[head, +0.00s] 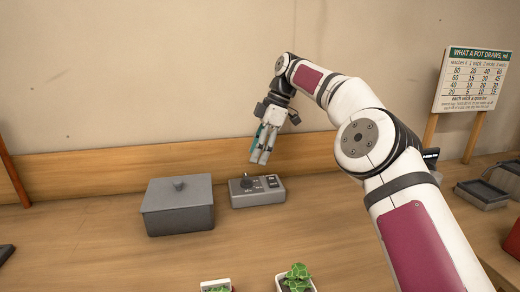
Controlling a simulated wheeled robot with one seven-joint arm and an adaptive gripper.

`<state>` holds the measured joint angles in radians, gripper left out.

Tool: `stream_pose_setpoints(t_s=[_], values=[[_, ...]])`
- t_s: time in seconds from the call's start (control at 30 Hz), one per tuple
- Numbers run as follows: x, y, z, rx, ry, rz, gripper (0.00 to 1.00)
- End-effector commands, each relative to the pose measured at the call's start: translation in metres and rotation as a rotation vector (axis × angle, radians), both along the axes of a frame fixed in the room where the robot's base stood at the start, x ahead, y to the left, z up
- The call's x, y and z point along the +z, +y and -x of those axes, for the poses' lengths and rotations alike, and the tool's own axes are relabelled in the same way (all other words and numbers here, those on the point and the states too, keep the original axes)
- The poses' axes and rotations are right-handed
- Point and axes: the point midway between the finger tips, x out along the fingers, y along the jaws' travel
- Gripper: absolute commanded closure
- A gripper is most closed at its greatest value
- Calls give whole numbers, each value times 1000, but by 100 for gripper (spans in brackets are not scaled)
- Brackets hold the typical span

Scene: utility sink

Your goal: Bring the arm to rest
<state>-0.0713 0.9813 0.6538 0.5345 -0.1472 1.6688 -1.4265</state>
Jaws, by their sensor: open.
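My arm reaches in from the lower right, bends at the elbow and extends toward the back wall. My gripper (261,157) hangs from its end, fingers pointing down, above and behind the grey control box (257,192). The fingers look close together from this side, and I see nothing held between them. A teal part shows beside the fingers. The gripper appears clear of the counter and of the box.
A grey lidded box (178,207) stands left of the control box. Potted green plants (296,278) stand at the front edge. Dark trays (483,193) lie at right, below a printed sign (472,80) on wooden posts. The counter (90,240) at left is mostly bare.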

Motion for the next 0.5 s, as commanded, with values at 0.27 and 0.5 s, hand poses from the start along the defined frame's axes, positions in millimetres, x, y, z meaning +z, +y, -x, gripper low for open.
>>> stream_pose_setpoints(t_s=[0.27,0.5], values=[[44,-5,38,-101,-12,107,49],[80,-29,93,-291,-21,236,49]])
